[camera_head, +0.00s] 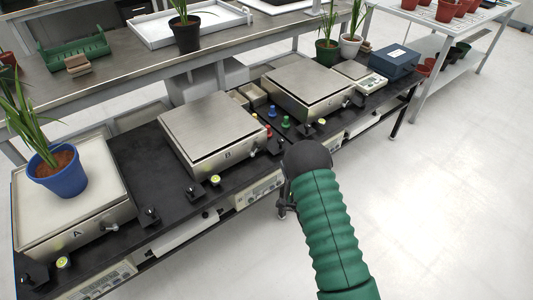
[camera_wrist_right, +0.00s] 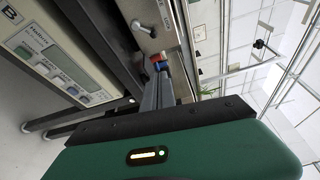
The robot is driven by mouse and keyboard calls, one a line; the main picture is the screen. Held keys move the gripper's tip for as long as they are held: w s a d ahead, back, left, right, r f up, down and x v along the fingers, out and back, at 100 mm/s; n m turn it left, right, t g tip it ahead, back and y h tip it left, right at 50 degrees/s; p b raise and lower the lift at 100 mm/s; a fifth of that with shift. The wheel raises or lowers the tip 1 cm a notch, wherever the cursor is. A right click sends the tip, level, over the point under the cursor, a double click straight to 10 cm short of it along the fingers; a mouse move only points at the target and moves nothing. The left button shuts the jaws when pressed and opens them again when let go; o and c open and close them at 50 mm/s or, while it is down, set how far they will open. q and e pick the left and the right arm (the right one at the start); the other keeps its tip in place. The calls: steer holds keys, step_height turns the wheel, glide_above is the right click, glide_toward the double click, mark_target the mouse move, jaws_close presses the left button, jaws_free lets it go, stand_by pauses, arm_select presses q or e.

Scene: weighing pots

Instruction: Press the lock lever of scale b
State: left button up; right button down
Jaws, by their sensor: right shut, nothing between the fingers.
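Scale B (camera_head: 212,128) is the middle of three steel-topped scales on the black bench. Its lock lever (camera_head: 256,149) shows as a small piece at the right of its front face. A small red and blue piece shows at the tips. In the head view my dark wrist hides the fingers. My left gripper is out of view.
Scale A (camera_head: 112,180) with a blue pot (camera_head: 66,184) stands left, another scale (camera_head: 308,85) right. Small coloured pegs (camera_head: 286,122) stand between the right two. Black knobs (camera_head: 196,192) line the bench's front edge. The floor in front is clear.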

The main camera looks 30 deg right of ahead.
mark_target(256, 150)
steer(key=b+x, duration=0.1)
steer(key=x, duration=0.2)
steer(key=b+x, duration=0.1)
steer(key=x, duration=0.2)
steer(key=b+x, duration=0.1)
steer(key=x, duration=0.2)
steer(key=shift+f, duration=0.35)
steer(key=a, duration=0.1)
steer(key=w+a+b, duration=0.1)
steer(key=shift+a+r, duration=0.3)
steer(key=shift+w+a+r, duration=0.15)
steer(key=shift+w+a, duration=0.1)
steer(key=shift+a, duration=0.15)
steer(key=shift+d, duration=0.1)
steer(key=shift+b, duration=0.4)
steer(key=shift+r+n, duration=0.15)
steer(key=shift+n, duration=0.15)
